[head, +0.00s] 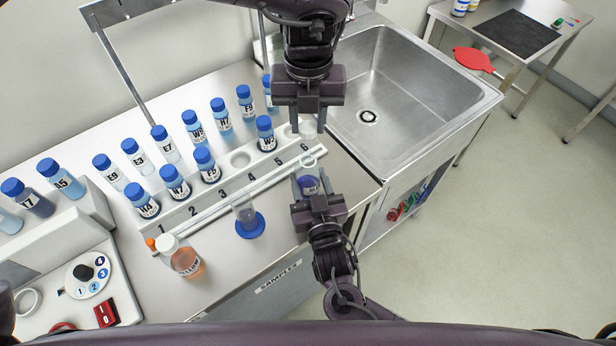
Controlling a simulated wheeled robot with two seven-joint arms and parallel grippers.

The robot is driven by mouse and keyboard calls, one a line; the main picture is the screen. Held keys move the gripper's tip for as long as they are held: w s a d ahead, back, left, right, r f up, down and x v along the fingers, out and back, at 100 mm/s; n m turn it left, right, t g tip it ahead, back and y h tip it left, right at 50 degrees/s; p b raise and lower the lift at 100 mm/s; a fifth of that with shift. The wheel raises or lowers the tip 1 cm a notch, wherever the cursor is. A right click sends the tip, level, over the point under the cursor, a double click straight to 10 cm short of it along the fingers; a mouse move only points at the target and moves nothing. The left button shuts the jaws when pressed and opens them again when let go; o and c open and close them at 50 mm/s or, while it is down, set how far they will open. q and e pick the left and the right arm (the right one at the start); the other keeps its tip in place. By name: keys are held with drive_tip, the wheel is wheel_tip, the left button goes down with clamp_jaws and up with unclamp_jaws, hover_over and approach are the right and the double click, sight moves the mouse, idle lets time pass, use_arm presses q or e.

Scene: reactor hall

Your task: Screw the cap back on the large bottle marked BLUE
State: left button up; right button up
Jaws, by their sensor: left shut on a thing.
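A clear bottle (309,181) with blue liquid and an open mouth stands near the bench's front right, its label too small to read. My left gripper (308,129) is just behind and above its mouth, shut on a whitish thing that looks like the cap, mostly hidden between the fingers. The cap is apart from the bottle. My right gripper (318,203) is low at the near side of the bottle, seemingly against it. Its fingertips are hidden, so I cannot tell whether it grips the bottle.
A numbered rack (222,184) with blue-capped vials runs left of the grippers. A clear cylinder with a blue foot (250,227) and a white-capped orange bottle (186,262) stand in front. A sink (410,95) is right; a dial device (70,285) is left.

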sight(308, 139)
drive_tip(key=c, duration=0.7)
use_arm(q)
drive_tip(key=shift+f, duration=2.55)
drive_tip(key=shift+s+f, duration=0.1)
drive_tip(key=shift+f, duration=0.8)
drive_tip(key=shift+f, duration=0.55)
